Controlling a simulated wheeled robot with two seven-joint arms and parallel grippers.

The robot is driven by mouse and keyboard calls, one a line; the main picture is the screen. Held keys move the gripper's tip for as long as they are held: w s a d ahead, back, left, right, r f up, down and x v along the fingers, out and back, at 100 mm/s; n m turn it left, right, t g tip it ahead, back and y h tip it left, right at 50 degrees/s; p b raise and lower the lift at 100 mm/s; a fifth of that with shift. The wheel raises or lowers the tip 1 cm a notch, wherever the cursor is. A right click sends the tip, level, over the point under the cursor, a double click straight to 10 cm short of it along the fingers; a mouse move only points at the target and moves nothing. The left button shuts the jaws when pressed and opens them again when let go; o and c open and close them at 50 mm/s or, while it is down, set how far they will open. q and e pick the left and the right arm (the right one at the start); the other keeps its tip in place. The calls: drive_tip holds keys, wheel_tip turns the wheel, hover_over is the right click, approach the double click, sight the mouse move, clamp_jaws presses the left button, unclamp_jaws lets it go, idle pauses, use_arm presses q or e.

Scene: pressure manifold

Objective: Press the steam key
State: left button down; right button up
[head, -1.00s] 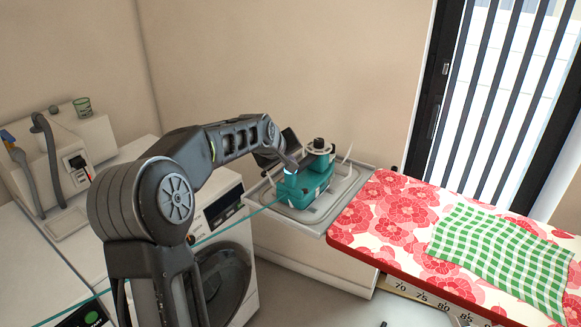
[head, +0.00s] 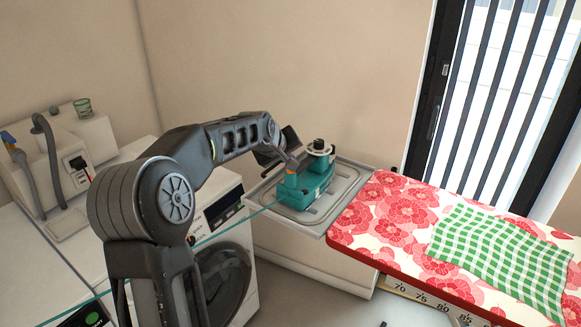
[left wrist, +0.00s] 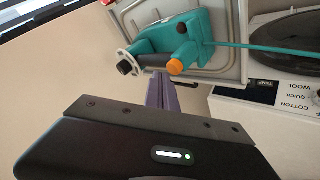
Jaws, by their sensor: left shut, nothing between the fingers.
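A teal appliance (head: 314,188) stands on a grey tray at the back, with a black knob in a white collar (head: 319,147) and an orange-capped key (head: 291,171). No label on the key is legible. In the left wrist view the orange cap (left wrist: 175,67) tops a teal stem, and the black knob (left wrist: 124,68) is to its left. My left gripper (head: 293,163) is shut and empty, its tip just above the orange cap in the head view. Its fingers (left wrist: 160,88) appear below the key in the left wrist view; contact cannot be told. My right gripper is out of view.
The tray (head: 264,186) has a raised rim. A flowered ironing board (head: 385,229) with a green checked cloth (head: 500,255) lies to the right. A washing machine (head: 222,265) and a thin teal line (head: 235,224) are to the left.

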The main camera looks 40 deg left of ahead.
use_arm(q)
drive_tip(key=shift+r+p, duration=2.05)
drive_tip(key=shift+r, duration=0.95)
